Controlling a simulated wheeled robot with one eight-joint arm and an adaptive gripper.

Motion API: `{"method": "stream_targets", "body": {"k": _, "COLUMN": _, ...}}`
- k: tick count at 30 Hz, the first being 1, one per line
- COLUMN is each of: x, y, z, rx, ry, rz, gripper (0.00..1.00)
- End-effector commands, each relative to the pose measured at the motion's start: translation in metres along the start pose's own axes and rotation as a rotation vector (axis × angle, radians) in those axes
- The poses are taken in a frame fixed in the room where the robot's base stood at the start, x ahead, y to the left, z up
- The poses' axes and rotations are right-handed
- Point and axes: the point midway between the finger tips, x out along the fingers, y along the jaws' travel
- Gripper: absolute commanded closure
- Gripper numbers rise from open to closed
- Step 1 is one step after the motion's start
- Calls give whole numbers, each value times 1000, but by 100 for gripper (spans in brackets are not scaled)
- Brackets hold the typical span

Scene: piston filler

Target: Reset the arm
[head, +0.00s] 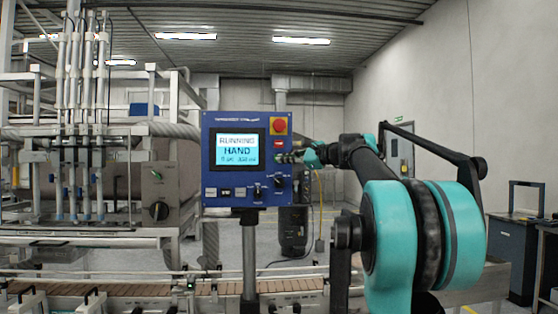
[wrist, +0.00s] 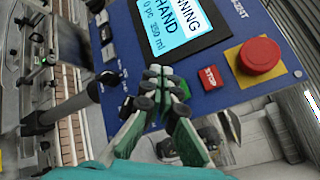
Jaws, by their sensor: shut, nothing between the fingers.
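My gripper (head: 296,156) is at the right edge of the blue control panel (head: 222,178), its fingers shut with nothing held. A red STOP button (wrist: 209,76) and a red mushroom button on a yellow plate (wrist: 259,56) are close by. My teal arm reaches in from the right.
The panel stands on a grey post (head: 250,258). The filler frame with upright nozzles (head: 85,130) is at the left, with a grey box and dark knob (head: 159,205). A brown-slatted conveyor (head: 130,290) runs along the front. A dark cabinet (head: 510,255) stands far right.

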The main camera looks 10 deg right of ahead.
Motion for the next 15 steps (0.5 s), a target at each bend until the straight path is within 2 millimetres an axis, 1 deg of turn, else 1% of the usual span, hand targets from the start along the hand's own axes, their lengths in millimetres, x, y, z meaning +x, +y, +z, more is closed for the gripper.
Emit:
{"method": "stream_targets", "body": {"k": 8, "x": 0, "y": 0, "z": 0, "rx": -1, "ry": 0, "rz": 1, "gripper": 100}}
{"method": "stream_targets", "body": {"k": 10, "x": 1, "y": 7, "z": -3, "rx": -13, "ry": 5, "rz": 11, "gripper": 100}}
{"method": "stream_targets", "body": {"k": 11, "x": 2, "y": 12, "z": -5, "rx": -25, "ry": 9, "rz": 21, "gripper": 100}}
{"method": "stream_targets", "body": {"k": 13, "x": 5, "y": 33, "z": -14, "rx": -67, "ry": 24, "rz": 57, "gripper": 100}}
{"method": "stream_targets", "body": {"k": 14, "x": 6, "y": 46, "z": -19, "rx": -94, "ry": 33, "rz": 79, "gripper": 100}}
{"method": "stream_targets", "body": {"k": 15, "x": 8, "y": 66, "z": -27, "rx": -135, "ry": 45, "rz": 114, "gripper": 100}}
